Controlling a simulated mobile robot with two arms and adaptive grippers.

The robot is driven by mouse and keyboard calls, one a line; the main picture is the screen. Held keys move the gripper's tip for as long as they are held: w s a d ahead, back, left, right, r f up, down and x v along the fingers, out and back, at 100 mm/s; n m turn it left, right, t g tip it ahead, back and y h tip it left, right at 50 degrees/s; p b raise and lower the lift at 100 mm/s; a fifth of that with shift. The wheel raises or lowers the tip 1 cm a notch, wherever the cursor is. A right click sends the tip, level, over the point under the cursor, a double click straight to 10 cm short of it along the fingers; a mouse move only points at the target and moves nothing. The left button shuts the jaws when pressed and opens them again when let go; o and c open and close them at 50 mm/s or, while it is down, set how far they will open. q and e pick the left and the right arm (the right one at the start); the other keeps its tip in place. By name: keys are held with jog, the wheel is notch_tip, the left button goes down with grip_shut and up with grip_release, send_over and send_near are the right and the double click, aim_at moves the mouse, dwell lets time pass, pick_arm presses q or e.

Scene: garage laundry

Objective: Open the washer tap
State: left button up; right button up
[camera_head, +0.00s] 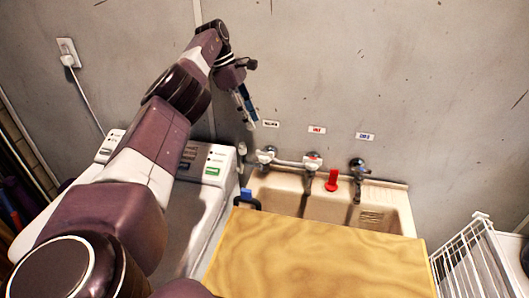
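The washer tap appears to be the leftmost of three taps, a white-handled tap (265,155) on the back wall under a small dark-lettered label (271,124). The label is too small to read with certainty. My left arm reaches across from the lower left to the wall. My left gripper (248,112) points down, above and slightly left of that tap, apart from it in the picture. Its slim fingers show nearly edge-on, so their opening is unclear. My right gripper is out of view.
A middle tap (313,160) with a red label and a right tap (358,167) with a blue label stand over a beige sink (393,205). A wooden board (320,260) covers the sink's front. White machines (215,165) stand left; a white wire rack (470,255) stands right.

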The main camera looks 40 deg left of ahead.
pick_arm(q)
jog(key=b, duration=0.3)
send_near(262, 151)
jog(key=shift+x, duration=4.3)
jog(key=shift+w, duration=0.15)
jog(key=shift+c, duration=0.5)
grip_shut()
